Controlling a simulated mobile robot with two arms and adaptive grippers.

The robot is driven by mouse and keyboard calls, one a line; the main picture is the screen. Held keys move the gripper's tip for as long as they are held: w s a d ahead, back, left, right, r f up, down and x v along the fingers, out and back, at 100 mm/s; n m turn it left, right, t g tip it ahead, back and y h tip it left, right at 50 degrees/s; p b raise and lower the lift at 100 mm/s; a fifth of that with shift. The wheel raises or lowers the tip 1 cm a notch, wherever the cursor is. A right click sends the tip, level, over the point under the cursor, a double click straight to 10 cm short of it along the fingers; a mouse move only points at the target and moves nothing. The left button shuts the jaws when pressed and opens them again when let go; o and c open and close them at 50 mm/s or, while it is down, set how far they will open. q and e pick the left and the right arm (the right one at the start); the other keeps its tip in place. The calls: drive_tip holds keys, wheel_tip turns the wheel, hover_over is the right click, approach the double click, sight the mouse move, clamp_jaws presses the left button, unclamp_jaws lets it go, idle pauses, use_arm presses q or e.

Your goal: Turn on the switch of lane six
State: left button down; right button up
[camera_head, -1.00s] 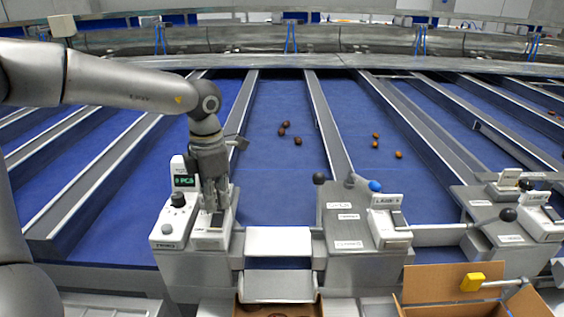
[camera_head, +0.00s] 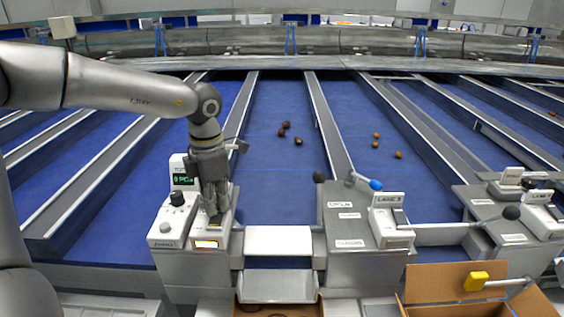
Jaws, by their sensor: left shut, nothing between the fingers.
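A grey control box (camera_head: 177,240) stands at the front, left of centre, with a small green-lit display (camera_head: 183,180) and a black knob (camera_head: 177,198). A switch unit with a white front plate sits on its right part, and a reddish-lit window (camera_head: 207,244) shows on the plate. My left gripper (camera_head: 215,217) points down, shut and empty, over this switch unit. It hides the rocker and any lane label; I cannot tell whether the fingertips touch. A second switch unit, labelled like "LANE 5" (camera_head: 388,199), stands to the right. My right gripper is not in view.
Dark dates (camera_head: 284,127) and orange ones (camera_head: 398,155) lie on blue lanes. A cardboard box (camera_head: 435,283) is at front right.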

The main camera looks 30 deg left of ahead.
sight(218, 212)
use_arm(q)
drive_tip(key=shift+s+f, duration=0.1)
drive_tip(key=shift+f, duration=0.05)
drive_tip(key=shift+r+p, duration=0.45)
drive_tip(key=shift+r, duration=0.5)
drive_tip(key=shift+r+p, duration=1.3)
drive_tip(key=shift+r, duration=1.3)
drive_tip(key=shift+f, duration=0.1)
